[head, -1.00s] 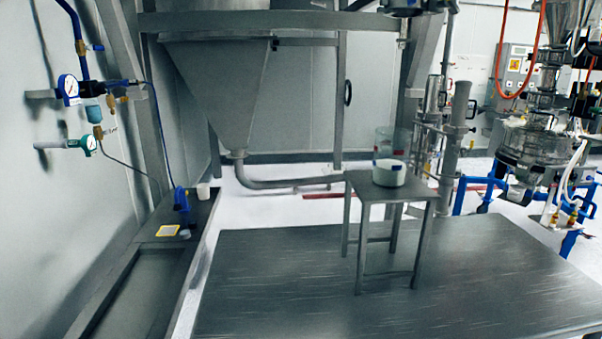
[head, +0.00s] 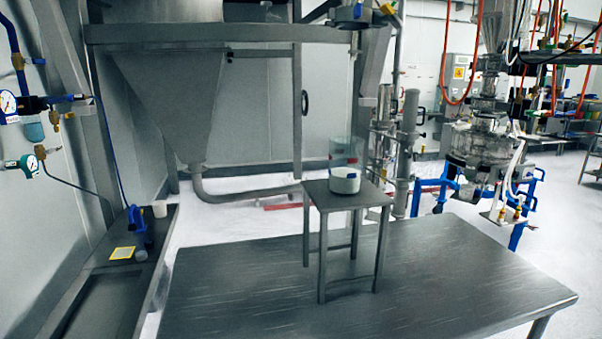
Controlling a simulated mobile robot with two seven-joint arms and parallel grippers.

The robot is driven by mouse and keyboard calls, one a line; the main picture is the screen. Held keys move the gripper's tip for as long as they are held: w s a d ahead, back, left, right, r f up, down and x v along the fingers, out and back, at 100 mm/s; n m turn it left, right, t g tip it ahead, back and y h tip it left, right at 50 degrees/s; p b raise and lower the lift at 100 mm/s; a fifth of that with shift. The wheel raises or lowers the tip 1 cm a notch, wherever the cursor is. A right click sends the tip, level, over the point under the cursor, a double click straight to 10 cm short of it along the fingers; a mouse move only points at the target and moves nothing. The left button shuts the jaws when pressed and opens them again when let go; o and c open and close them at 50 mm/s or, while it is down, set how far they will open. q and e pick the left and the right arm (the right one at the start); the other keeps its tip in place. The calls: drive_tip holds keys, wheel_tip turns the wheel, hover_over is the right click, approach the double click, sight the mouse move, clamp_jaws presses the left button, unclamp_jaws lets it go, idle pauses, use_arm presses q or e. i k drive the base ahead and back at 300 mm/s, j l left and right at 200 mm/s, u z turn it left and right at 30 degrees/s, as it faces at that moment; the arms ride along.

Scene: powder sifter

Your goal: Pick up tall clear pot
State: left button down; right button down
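The tall clear pot (head: 346,152) stands upright on a small grey metal stool (head: 318,195) near the middle of the head view. Its upper part is see-through, and something white with a small dark blue mark shows in its lower part. I cannot tell whether the white part is powder inside it or a separate low tub. Neither of my grippers is in the head view, and nothing touches the pot.
The stool stands on a wide grey metal platform (head: 250,290), otherwise bare. A steel hopper (head: 172,95) with a bent pipe is behind. A side bench (head: 100,290) at left holds a white cup (head: 160,208) and a blue tool (head: 136,224). Blue-framed machinery (head: 480,150) stands at right.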

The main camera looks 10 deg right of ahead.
sight(345, 152)
drive_tip(key=i, duration=0.45)
drive_tip(key=z, duration=1.35)
